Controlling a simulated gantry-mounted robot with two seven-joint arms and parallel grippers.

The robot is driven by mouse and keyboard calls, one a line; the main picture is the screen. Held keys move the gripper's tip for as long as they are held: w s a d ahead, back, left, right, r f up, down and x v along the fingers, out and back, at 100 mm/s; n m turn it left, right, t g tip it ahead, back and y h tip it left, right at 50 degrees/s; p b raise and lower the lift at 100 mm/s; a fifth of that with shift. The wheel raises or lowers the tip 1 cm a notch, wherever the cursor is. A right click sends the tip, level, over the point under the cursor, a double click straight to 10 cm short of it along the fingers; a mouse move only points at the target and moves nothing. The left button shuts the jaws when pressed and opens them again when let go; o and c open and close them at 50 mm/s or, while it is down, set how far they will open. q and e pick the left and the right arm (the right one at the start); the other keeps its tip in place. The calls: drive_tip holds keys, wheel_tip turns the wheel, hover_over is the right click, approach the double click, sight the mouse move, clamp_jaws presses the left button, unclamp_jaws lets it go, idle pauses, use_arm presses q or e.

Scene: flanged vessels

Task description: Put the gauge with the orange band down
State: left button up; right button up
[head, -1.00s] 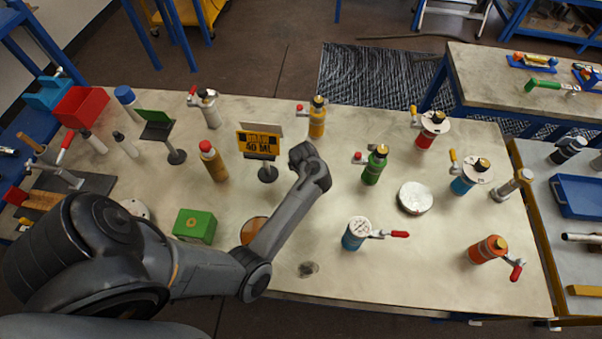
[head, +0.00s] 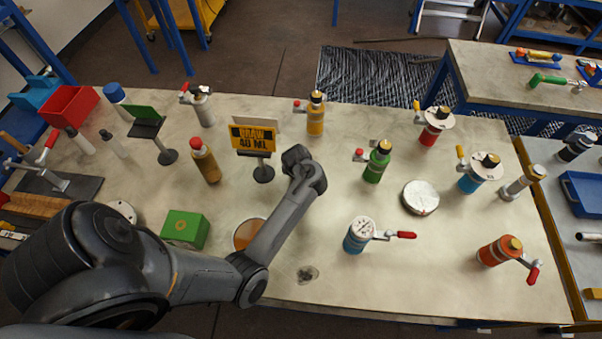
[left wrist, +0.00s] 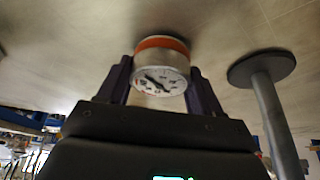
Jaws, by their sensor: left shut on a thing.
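The gauge with the orange band (left wrist: 162,44) shows in the left wrist view. It is a short metal cylinder with a white dial face and an orange ring near its far end. My left gripper (left wrist: 160,78) is shut on it, one dark finger on each side. The pale bench top lies just beyond the banded end; I cannot tell whether they touch. In the head view my left wrist (head: 304,168) is just right of the sign, and it hides the gripper and gauge. My right gripper is in neither view.
The yellow "DRAW 40 ML" sign (head: 253,138) stands close by; a round base on a post (left wrist: 262,65) is right of the gauge in the wrist view. A green canister (head: 376,163) and silver disc (head: 420,197) are to the right. Bare bench (head: 330,215) lies between.

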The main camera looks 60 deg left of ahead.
use_arm(q)
drive_tip(key=shift+f, duration=0.35)
drive_tip(key=o, duration=1.1)
drive_tip(key=shift+r, duration=0.5)
drive_tip(key=p+v, duration=0.8)
drive_tip(key=v, duration=0.3)
drive_tip(key=s+d+r+m+h, duration=0.1)
drive_tip(key=s+d+r+m, duration=0.1)
drive_tip(key=s+d+m, duration=0.2)
drive_tip(key=s+d+r+m+h, duration=0.1)
drive_tip(key=s+d+r+m, duration=0.2)
drive_tip(key=s+d, duration=0.4)
drive_tip(key=s+d+r+m+h, duration=0.1)
drive_tip(key=s+d+m, duration=0.3)
drive_tip(key=d, duration=0.5)
drive_tip(key=shift+s+d+r+m+t+h+p, duration=0.2)
drive_tip(key=shift+s+r+m+t+h+p, duration=0.15)
drive_tip(key=shift+s+r, duration=0.35)
